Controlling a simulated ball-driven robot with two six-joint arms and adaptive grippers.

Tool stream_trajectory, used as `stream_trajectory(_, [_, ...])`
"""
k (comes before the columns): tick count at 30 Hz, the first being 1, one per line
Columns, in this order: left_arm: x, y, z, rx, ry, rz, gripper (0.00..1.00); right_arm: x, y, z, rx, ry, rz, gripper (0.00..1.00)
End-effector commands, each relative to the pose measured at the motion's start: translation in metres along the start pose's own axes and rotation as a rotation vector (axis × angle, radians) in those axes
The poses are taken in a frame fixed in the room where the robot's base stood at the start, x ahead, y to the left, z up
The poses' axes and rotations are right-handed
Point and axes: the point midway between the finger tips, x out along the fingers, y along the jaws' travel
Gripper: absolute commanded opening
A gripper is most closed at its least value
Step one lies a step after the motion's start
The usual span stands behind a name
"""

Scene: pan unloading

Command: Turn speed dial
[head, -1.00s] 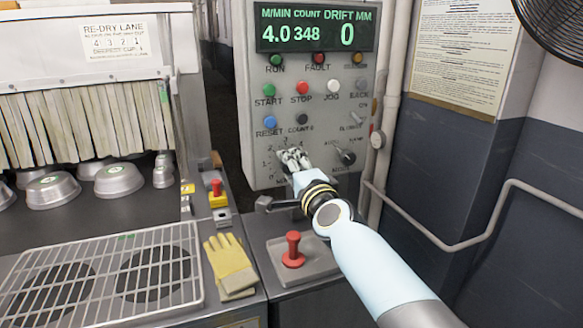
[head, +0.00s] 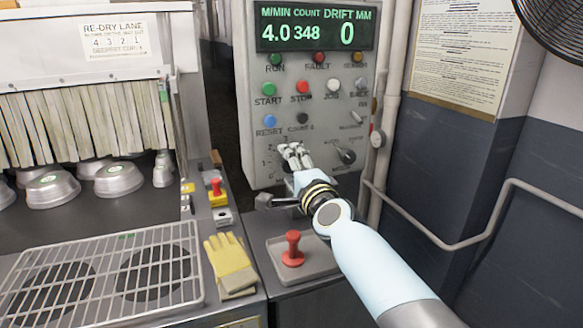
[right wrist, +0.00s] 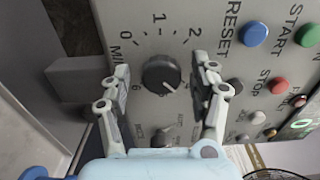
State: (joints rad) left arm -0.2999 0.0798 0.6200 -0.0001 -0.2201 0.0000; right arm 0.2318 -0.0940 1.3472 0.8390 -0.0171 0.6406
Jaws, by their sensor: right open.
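The speed dial is a round black knob (right wrist: 160,73) with a small pale mark at its lower right in the right wrist view. Printed numbers 0, 1, 2 and the letters MIN lie around it on the grey panel. My right gripper (right wrist: 161,66) is open, with one finger on each side of the knob. I cannot tell whether the fingers touch it. In the head view my right gripper (head: 294,156) is at the lower left of the control panel (head: 262,178) and hides the knob. The display (head: 316,27) reads 4.0, 348 and 0. My left gripper is not in view.
Coloured buttons (head: 269,88) sit above the gripper, with a black selector knob (head: 346,156) to its right. A red mushroom knob (head: 292,249) stands below my forearm. Yellow gloves (head: 231,265) and a wire grate (head: 100,275) lie left. A pipe (head: 470,240) runs along the right wall.

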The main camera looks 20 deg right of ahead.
Motion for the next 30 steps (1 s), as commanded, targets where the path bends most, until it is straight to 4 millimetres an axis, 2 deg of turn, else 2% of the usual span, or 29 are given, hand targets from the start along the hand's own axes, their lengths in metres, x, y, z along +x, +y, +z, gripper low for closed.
stream_trajectory(8, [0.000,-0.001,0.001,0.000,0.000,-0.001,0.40,-0.004,-0.001,0.000,-0.001,0.000,-0.002,0.62])
stream_trajectory(14, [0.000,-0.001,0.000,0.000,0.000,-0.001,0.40,-0.021,0.001,0.000,-0.002,-0.001,-0.001,0.62])
stream_trajectory(24, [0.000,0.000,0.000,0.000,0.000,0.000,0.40,-0.096,0.001,0.000,0.001,0.001,0.002,0.62])
stream_trajectory(30, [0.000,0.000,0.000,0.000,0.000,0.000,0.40,-0.117,0.000,0.000,0.001,0.001,0.000,0.62])
